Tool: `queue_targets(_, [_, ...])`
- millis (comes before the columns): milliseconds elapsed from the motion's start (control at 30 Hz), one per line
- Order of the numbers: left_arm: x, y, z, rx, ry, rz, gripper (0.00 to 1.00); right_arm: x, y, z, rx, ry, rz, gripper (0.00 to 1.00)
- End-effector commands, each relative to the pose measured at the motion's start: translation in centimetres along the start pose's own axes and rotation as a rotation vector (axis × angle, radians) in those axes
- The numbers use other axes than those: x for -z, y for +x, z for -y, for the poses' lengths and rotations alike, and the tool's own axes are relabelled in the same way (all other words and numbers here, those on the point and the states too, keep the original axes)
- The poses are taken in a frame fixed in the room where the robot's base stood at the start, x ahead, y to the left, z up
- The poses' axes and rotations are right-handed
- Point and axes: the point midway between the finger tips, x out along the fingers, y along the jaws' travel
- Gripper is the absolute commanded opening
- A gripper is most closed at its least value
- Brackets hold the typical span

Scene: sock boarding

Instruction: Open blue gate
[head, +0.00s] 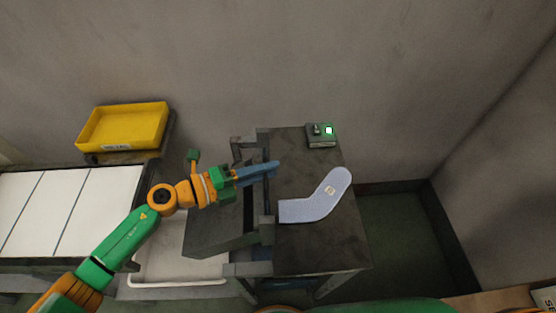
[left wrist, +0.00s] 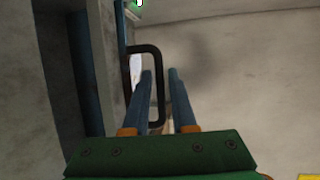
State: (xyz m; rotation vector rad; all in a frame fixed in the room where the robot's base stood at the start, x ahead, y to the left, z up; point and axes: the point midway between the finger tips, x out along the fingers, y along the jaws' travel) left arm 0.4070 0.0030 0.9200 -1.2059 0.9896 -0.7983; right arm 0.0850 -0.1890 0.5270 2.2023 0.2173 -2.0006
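My left gripper (head: 268,168) reaches in from the left over the dark work stand, with its long blue fingers pointing right. In the left wrist view, the gripper (left wrist: 160,72) has its two fingers apart. A black U-shaped handle (left wrist: 160,85) stands out from a blue-edged upright panel (left wrist: 121,50), which seems to be the blue gate. The handle's long bar shows between the two fingers; I cannot tell whether either touches it. In the head view the gate cannot be made out clearly. My right gripper is not in view.
A pale blue sock (head: 318,203) lies flat on the dark stand top (head: 315,250). A small box with a lit green button (head: 328,131) sits at its back. A yellow tray (head: 122,127) and a white panelled table (head: 70,210) stand at left. Walls close off the back and right.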

Motion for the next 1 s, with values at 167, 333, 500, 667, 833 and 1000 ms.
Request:
queue_targets(167, [0.0, 2.5, 0.1, 0.002, -0.002, 0.001, 0.25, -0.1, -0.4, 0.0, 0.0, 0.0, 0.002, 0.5])
queue_targets(333, [0.0, 2.9, 0.0, 0.001, -0.001, 0.001, 0.25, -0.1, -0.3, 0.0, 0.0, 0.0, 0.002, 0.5])
queue_targets(500, [0.0, 2.9, 0.0, 0.001, -0.002, 0.002, 0.06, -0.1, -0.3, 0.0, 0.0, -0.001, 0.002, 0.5])
queue_targets(667, [0.0, 2.9, 0.0, 0.002, -0.002, 0.002, 0.0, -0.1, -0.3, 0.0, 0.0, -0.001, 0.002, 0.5])
queue_targets(833, [0.0, 2.9, 0.0, 0.002, -0.002, 0.002, 0.0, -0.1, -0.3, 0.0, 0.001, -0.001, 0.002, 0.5])
queue_targets(1000, [0.0, 2.9, 0.0, 0.002, -0.002, 0.002, 0.0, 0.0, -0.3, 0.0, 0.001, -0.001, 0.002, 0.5])
